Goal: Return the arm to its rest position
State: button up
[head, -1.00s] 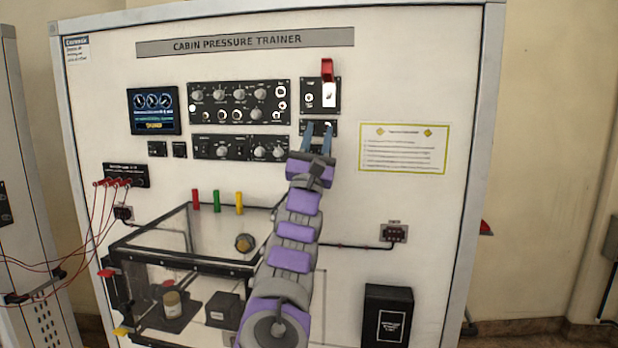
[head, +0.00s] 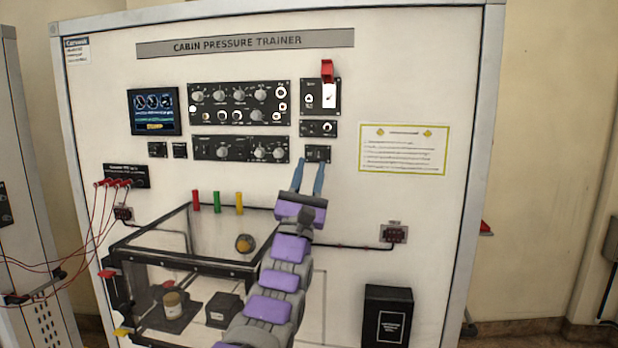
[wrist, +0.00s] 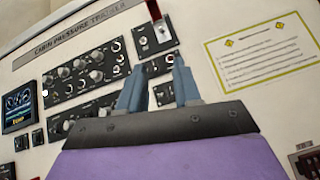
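My purple and grey arm (head: 270,308) reaches up from the bottom of the head view in front of the trainer panel. My gripper (head: 309,163) points upward, with its two blue fingers apart and nothing between them. The fingertips overlap a small black module (head: 318,153) in the head view; I cannot tell whether they touch it. In the wrist view the gripper (wrist: 160,80) also shows two separated fingers in front of the panel.
The cabin pressure trainer panel (head: 400,60) carries control modules (head: 240,103), a switch module with a raised red cover (head: 327,70) and a small screen (head: 153,111). A clear box (head: 155,245) juts out left of my arm. Red cables (head: 95,230) hang at the left.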

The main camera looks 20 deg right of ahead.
jog(key=shift+s+a+f, duration=0.1)
jog(key=shift+s+f, duration=0.1)
jog(key=shift+f, duration=0.05)
dwell(0.4)
